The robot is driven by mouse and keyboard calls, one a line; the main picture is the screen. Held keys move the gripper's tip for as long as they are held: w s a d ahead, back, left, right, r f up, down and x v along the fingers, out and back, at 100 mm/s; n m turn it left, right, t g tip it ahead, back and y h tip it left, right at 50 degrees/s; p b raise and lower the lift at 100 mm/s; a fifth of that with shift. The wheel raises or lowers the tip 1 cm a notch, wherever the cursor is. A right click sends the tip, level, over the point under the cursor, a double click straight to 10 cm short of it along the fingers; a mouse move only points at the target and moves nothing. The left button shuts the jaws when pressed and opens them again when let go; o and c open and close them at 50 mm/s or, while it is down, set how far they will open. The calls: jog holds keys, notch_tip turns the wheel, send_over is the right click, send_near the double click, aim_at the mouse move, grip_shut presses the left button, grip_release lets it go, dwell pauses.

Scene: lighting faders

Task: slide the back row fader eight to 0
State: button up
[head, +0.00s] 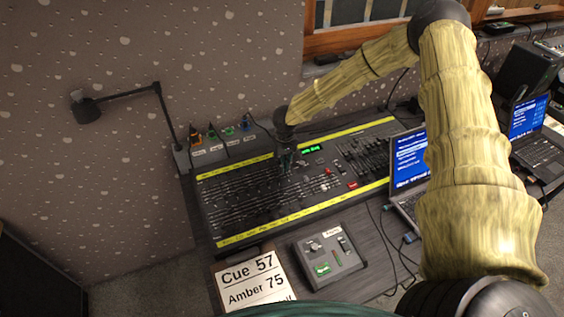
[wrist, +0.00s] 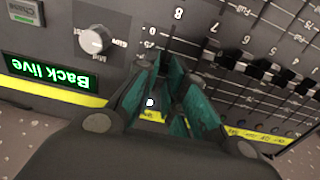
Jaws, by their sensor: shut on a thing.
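The lighting desk (head: 232,238) lies below my arm, with rows of faders between yellow label strips. My gripper (head: 288,158) reaches down onto the back row at its right end, by the small green display. In the wrist view my gripper's teal fingers (wrist: 166,72) are close together, shut on a back row fader cap. That cap is hidden between the fingers, and its exact setting cannot be read. Neighbouring black fader caps (wrist: 257,70) stand apart from the fingers to the right. A printed scale with an 8 (wrist: 180,13) runs along the panel.
The "Back live" display (wrist: 50,78) and a white knob (wrist: 95,40) are left of the fingers. A grey switch box (head: 331,256) and a cue card (head: 252,281) lie in front of the desk. A laptop (head: 408,160) stands to the right; a lamp (head: 88,108) is at left.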

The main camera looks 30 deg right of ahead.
aim_at(287, 176)
jog(key=shift+s+f+p, duration=0.15)
jog(key=shift+s+p, duration=0.2)
jog(key=shift+s, duration=0.7)
jog(key=shift+s+f+p, duration=0.1)
jog(key=shift+s+p, duration=0.25)
jog(key=shift+s, duration=0.7)
jog(key=o, duration=0.4)
jog(key=shift+o, duration=0.2)
jog(key=shift+w, duration=0.1)
jog(key=shift+a+r+p, duration=0.1)
jog(key=shift+r+p, duration=1.1)
jog(key=shift+r, duration=0.1)
jog(key=shift+r, duration=0.25)
notch_tip(287, 176, up, 11)
jog(key=s, duration=0.1)
jog(key=shift+r, duration=0.15)
